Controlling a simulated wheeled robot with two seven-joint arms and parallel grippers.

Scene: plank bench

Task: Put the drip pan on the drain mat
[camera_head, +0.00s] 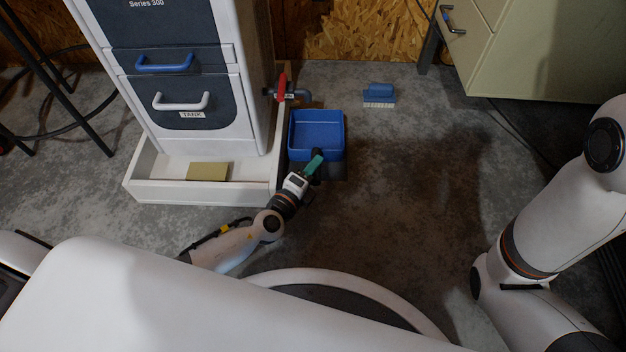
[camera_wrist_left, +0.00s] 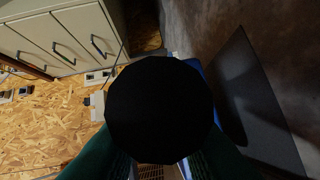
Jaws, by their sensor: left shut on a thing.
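The blue drip pan (camera_head: 318,128) is a square open tray in the head view, in front of the red-handled tap. My left gripper (camera_head: 313,165), with green fingers, is shut on the pan's dark handle (camera_head: 317,155) at its near side. In the left wrist view a black round shape, likely the handle end (camera_wrist_left: 160,108), hides most of the pan; a blue sliver shows (camera_wrist_left: 197,66). A dark flat sheet, seemingly the drain mat (camera_wrist_left: 262,105), shows beyond the pan, and its near part shows below the pan in the head view (camera_head: 336,172). I cannot tell whether they touch. My right gripper is out of view.
A white tank cabinet (camera_head: 205,80) stands left of the pan on a white base tray (camera_head: 150,188) holding a yellow sponge (camera_head: 207,171). The tap (camera_head: 284,90) juts out behind the pan. A blue brush (camera_head: 379,95) lies at the back. The floor to the right is clear.

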